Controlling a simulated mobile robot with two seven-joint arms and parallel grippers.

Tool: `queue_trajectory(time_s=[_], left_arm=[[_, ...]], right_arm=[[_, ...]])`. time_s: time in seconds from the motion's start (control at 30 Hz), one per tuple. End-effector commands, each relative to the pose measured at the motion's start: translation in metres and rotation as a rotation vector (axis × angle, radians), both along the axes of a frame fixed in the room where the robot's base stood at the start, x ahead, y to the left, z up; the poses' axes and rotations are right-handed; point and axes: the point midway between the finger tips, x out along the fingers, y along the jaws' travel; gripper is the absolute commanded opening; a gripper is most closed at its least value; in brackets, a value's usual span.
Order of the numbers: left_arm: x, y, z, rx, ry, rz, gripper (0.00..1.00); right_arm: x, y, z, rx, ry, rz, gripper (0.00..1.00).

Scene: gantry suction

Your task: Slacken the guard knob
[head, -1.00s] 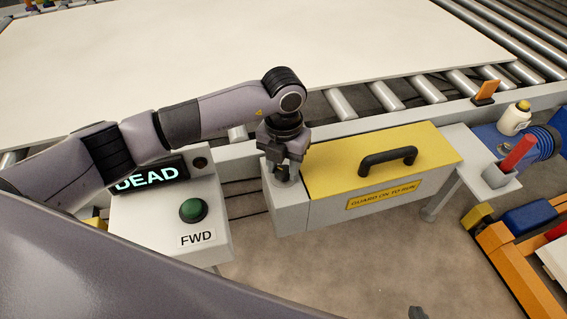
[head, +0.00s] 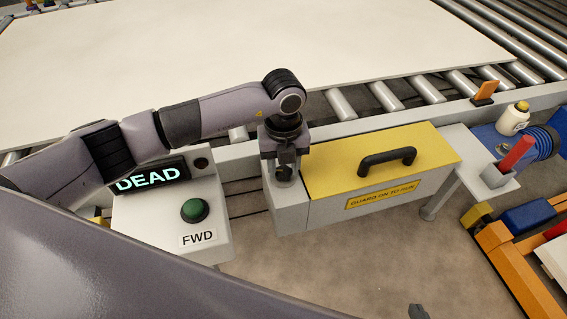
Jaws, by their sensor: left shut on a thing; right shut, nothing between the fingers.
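The yellow-topped guard (head: 375,155) sits beside the conveyor, with a black handle and a label reading "GUARD ON TO RUN". The guard knob (head: 285,174) is a small dark piece on the grey block at the guard's left end. My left gripper (head: 285,166) points down from above and is shut on the knob, whose surface is mostly hidden by the fingers. My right gripper (head: 418,311) shows only as a small dark tip at the bottom edge, away from the guard and shut.
A control box (head: 160,222) with a green FWD button (head: 195,210) and a "DEAD" display (head: 150,177) stands left of the guard. A large pale board (head: 230,60) lies on the rollers behind. A white bottle (head: 513,120) and red-handled item (head: 518,152) stand at right.

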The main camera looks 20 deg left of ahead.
Motion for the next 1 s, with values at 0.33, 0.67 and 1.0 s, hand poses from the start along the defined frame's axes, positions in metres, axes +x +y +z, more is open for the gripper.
queue_trajectory(time_s=[0.33, 0.67, 1.0], left_arm=[[0.001, 0.000, 0.001, 0.001, -0.002, 0.009, 0.11], [0.000, 0.000, 0.001, 0.001, -0.002, 0.007, 0.67], [0.001, 0.000, 0.027, -0.001, -0.006, 0.005, 0.67]], right_arm=[[0.000, 0.000, 0.000, 0.000, 0.000, 0.000, 0.00], [0.000, 0.000, 0.000, 0.000, 0.000, 0.000, 0.00], [0.000, 0.000, -0.002, 0.000, 0.000, 0.000, 0.00]])
